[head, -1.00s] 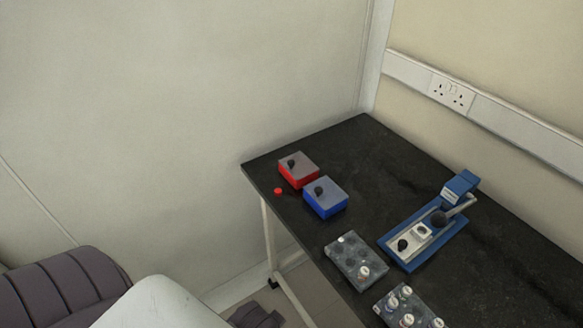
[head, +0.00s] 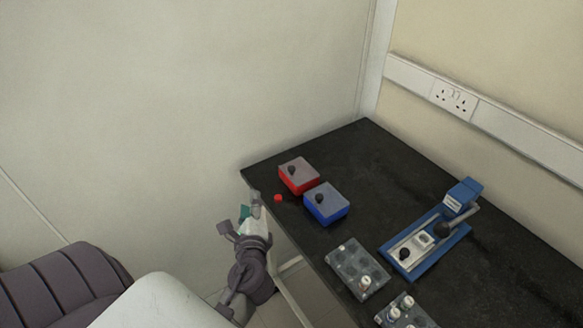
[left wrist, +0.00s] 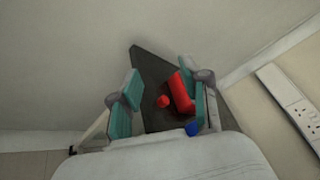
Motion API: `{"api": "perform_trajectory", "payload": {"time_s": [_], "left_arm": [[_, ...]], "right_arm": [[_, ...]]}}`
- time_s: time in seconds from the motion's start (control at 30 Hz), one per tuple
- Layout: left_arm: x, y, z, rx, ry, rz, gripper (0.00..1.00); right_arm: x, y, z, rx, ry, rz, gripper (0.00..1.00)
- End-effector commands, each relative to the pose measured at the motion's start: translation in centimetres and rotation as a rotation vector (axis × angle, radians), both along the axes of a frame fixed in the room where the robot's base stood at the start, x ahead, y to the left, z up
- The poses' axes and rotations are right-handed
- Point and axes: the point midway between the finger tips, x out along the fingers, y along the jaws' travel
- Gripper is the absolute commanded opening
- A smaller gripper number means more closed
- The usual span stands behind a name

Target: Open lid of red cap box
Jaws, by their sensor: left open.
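The red cap box (head: 299,177) sits near the far left corner of the black table, its greyish lid with a dark round knob shut on top. My left gripper (head: 248,208) is open and empty beside the table's left edge, short of the box. In the left wrist view the red box (left wrist: 180,92) shows between the open fingers of the gripper (left wrist: 165,100), partly hidden by the right finger. A loose red cap (head: 278,198) lies on the table in front of the box. My right gripper is not in view.
A blue box (head: 326,203) with a similar lid stands close beside the red one. A blue press device (head: 432,244) and two racks with vials, one here (head: 357,269), stand nearer. The table (head: 365,150) is clear behind the boxes; walls stand behind it.

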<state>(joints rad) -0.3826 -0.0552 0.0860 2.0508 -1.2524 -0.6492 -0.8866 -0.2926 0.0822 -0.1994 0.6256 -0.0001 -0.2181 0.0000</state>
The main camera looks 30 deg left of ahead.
Motion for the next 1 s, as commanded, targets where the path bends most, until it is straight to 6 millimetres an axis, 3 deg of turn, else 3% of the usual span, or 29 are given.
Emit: {"api": "perform_trajectory", "payload": {"time_s": [0.13, 0.33, 0.57, 1.0], "left_arm": [[3.5, -1.9, -0.1, 0.504, 0.215, -0.177, 0.46], [5.8, -4.3, -1.9, 0.865, 0.406, -0.329, 0.46], [7.8, -4.2, -2.1, 0.931, 0.439, -0.357, 0.46], [16.0, -0.7, -2.2, 0.927, 0.436, -0.355, 0.46]], "right_arm": [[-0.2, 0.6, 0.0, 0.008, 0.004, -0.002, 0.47], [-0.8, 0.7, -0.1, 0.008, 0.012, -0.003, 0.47], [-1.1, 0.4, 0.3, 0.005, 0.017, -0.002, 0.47], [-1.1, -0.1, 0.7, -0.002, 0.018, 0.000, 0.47]]}}
